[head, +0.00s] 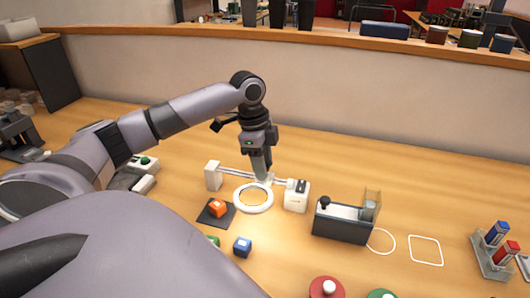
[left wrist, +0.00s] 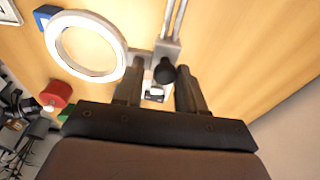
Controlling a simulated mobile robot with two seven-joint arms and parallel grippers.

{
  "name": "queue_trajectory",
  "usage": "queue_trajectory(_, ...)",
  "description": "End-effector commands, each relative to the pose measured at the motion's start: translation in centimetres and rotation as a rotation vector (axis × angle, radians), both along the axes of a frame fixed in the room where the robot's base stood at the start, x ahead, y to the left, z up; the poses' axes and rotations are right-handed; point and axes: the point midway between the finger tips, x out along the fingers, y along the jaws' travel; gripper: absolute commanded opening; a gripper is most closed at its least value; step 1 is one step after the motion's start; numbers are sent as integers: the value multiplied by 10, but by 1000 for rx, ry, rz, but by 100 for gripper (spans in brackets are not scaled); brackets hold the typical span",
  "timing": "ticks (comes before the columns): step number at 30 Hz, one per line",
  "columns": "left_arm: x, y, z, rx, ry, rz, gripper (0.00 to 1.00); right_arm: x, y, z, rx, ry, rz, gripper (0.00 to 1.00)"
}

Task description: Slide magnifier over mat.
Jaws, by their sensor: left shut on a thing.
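The magnifier is a white ring (head: 254,210) on a slider that rides on two thin rails (head: 235,173). The dark mat (head: 225,220) lies left of and nearer than the ring, with an orange cube (head: 217,208) on it. The ring appears beside the mat, not over it. My left gripper (head: 263,178) points down at the rails, just behind the ring. In the left wrist view its fingers (left wrist: 160,82) are on either side of the slider's black knob (left wrist: 164,72), shut on it. The ring also shows there (left wrist: 88,75), left of the fingers. My right gripper is not in view.
White end blocks stand at the left (head: 213,176) and right (head: 297,196) of the rails. A blue cube (head: 243,246) lies in front of the ring. A dark device (head: 342,223) stands to the right, with red (head: 326,288) and green buttons nearer. Table behind the rails is clear.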

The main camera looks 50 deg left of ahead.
Motion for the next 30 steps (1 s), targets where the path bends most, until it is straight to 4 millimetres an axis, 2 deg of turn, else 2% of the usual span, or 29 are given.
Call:
queue_trajectory(1, -5, 7, -16, 18, 22, 5, 22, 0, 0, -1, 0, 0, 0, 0)
queue_trajectory(30, -33, 57, -17, 17, 23, 7, 22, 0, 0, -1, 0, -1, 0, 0)
